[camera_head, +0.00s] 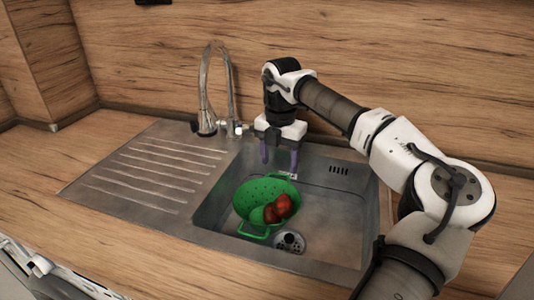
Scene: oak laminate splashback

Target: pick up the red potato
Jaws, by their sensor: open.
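Reddish potatoes lie in a green colander (252,194) in the sink basin. One red potato (283,204) is at the right side of the colander, and a darker reddish one (270,216) lies against it at the lower left. I cannot tell their exact shapes at this size. My gripper (279,168) points down above the back of the basin, behind and above the colander. Its two purplish fingers are apart, with nothing seen between them. It is not touching the potatoes.
The metal sink (335,215) has a drain (289,242) in front of the colander. The tall faucet (205,115) stands left of my gripper. A ridged drainboard (140,180) lies to the left and is clear. The wooden splashback (400,60) rises behind.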

